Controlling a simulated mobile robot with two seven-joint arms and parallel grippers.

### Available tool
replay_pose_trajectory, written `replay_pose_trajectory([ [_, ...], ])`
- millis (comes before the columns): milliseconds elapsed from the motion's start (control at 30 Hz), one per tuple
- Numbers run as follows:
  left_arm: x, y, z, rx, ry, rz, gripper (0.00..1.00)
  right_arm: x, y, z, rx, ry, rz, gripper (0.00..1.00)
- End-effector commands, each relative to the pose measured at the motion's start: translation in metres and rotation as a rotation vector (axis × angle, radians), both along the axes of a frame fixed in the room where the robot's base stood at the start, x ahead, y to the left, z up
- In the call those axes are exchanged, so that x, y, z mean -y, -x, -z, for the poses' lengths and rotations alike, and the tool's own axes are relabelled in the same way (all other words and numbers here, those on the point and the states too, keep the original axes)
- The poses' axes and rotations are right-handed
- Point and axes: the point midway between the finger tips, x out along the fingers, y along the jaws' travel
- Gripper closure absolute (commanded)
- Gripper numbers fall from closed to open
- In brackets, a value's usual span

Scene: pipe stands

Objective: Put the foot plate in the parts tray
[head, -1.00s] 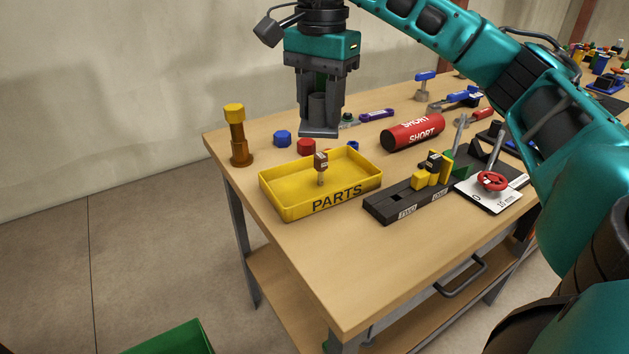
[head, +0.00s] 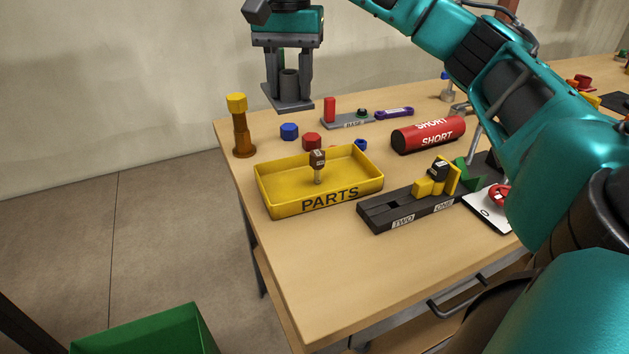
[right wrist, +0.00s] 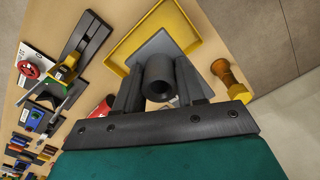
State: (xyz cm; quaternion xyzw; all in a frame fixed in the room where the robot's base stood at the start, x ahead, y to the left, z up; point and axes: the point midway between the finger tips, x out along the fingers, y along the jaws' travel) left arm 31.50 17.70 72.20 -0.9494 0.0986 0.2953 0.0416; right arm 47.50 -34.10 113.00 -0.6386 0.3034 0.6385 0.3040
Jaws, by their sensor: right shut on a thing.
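The foot plate (head: 289,103), a grey square plate with an upright tube, is held by my right gripper (head: 289,85). The gripper is shut on its tube, above the back left of the table. In the right wrist view the foot plate (right wrist: 160,78) overlaps part of the yellow parts tray (right wrist: 128,48). In the head view the parts tray (head: 330,199) lies nearer than the gripper, slightly right, apart from the plate. A small brown-topped piece (head: 318,166) stands in the tray. My left gripper is not in view.
An orange-brown bolt with a yellow top (head: 241,130) stands left of the tray. Blue (head: 289,131) and red (head: 312,141) caps lie behind it. A red cylinder (head: 428,135) and a black holder (head: 409,211) are to the right. The table front is clear.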

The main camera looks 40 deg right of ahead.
Motion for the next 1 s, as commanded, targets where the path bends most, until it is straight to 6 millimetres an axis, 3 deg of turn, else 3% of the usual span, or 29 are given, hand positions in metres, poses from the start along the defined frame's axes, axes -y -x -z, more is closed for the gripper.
replay_pose_trajectory([
  [133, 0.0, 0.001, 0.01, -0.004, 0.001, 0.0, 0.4, 0.0, -0.001, 0.015, -0.001, 0.0, -0.011, 1.0],
  [333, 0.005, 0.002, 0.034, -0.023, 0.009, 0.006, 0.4, 0.0, 0.0, 0.07, -0.004, 0.0, -0.01, 1.0],
  [600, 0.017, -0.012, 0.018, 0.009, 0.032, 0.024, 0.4, 0.001, 0.0, 0.132, -0.002, 0.001, -0.008, 1.0],
  [1000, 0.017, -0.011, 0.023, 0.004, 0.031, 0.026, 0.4, 0.001, 0.0, 0.173, -0.001, 0.001, -0.008, 1.0],
])
